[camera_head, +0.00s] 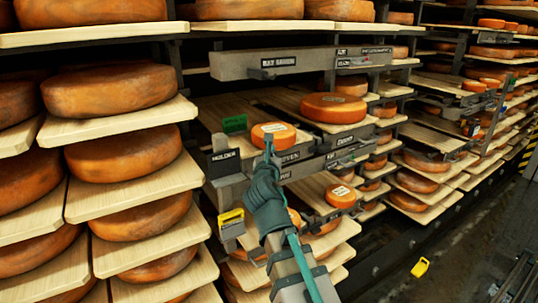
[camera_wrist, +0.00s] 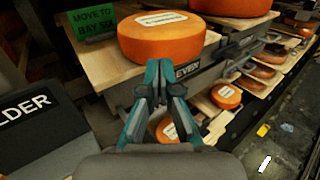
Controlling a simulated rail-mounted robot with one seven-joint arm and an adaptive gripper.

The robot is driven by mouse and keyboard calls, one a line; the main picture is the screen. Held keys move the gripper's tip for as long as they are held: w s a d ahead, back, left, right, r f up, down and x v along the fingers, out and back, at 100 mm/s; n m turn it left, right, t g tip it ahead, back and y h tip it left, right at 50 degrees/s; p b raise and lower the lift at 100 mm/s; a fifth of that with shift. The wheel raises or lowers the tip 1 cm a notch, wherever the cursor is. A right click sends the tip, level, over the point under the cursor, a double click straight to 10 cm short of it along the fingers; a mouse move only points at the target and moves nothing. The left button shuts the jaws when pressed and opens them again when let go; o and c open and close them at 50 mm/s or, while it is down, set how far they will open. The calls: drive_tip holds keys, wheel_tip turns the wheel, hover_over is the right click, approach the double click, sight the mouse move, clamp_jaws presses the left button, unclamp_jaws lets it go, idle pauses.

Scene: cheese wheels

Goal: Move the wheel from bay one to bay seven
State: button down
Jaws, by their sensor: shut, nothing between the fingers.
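A small orange cheese wheel (camera_head: 275,135) with a white label on top lies flat on a wooden board at the bay whose plate ends in "EVEN" (camera_wrist: 187,70). It also shows in the wrist view (camera_wrist: 168,42), near the board's front edge. My gripper (camera_head: 268,142) is shut and empty, just in front of this wheel; its fingertips (camera_wrist: 161,75) overlap the wheel's lower front in the wrist view. I cannot tell whether they touch it. A green card (camera_wrist: 90,22) behind the wheel at left reads "MOVE TO BAY SE…", partly cut off.
A larger wheel (camera_head: 333,107) sits to the right on the same level. Another small labelled wheel (camera_head: 340,196) lies on a lower board. A black "HOLDER" plate (camera_head: 224,155) and a yellow tag (camera_head: 231,217) stand left of my gripper. Loaded racks (camera_head: 120,155) fill the left.

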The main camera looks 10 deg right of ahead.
drive_tip(key=shift+p+x, duration=0.4)
drive_tip(key=shift+x, duration=2.1)
drive_tip(key=shift+w, duration=0.1)
drive_tip(key=shift+p+x, duration=0.6)
drive_tip(key=shift+x, duration=0.25)
drive_tip(key=b+v, duration=0.6)
drive_tip(key=v, duration=0.8)
